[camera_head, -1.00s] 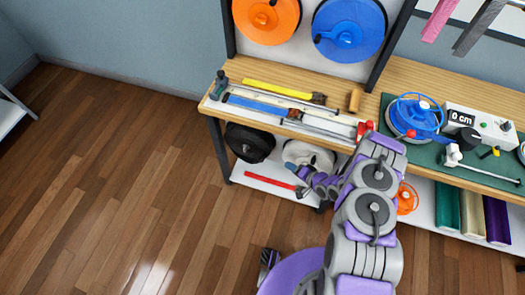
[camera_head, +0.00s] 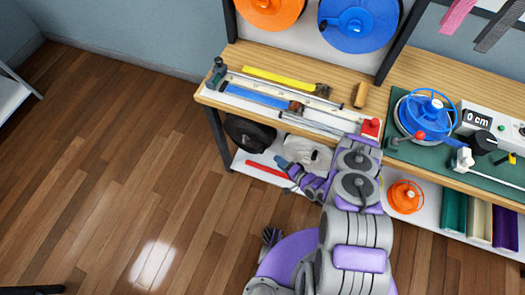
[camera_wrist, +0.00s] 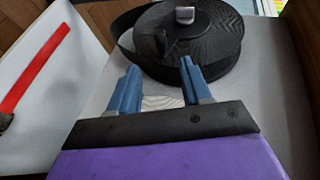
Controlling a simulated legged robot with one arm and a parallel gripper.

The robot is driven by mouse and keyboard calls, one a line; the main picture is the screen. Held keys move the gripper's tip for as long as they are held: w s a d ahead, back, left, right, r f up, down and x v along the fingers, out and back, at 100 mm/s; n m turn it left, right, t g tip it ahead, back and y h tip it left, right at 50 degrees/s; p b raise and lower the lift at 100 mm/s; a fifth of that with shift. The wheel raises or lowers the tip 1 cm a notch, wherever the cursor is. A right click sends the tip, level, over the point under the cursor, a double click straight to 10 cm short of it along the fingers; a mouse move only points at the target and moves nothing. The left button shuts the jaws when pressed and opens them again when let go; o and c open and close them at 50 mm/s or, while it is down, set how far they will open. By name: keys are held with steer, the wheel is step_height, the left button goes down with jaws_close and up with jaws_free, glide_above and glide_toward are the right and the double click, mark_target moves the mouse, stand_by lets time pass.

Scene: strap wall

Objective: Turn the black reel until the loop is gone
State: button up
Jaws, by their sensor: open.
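The black reel (camera_wrist: 200,50) lies flat on the lower shelf in the wrist view, a wide coil of black strap with a small grey knob at its centre. At its left side a slack loop of strap (camera_wrist: 124,42) stands out from the coil. The reel also shows under the bench in the head view (camera_head: 248,134). My gripper (camera_wrist: 158,66) is open, with its two blue fingers spread and pointing at the reel's near side. In the head view my gripper (camera_head: 284,163) is right of and nearer than the reel.
A white reel (camera_head: 312,152) sits right of the black one. The bench top (camera_head: 340,75) with tools overhangs this shelf. The wooden floor (camera_head: 110,170) at left is clear.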

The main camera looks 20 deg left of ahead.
mark_target(262, 151)
steer(key=shift+b+x, duration=1.65)
steer(key=shift+x, duration=4.4)
steer(key=shift+s+a, duration=0.1)
steer(key=shift+a, duration=0.05)
steer(key=shift+a, duration=0.1)
steer(key=shift+c, duration=0.8)
jaws_close()
steer(key=shift+f, duration=0.1)
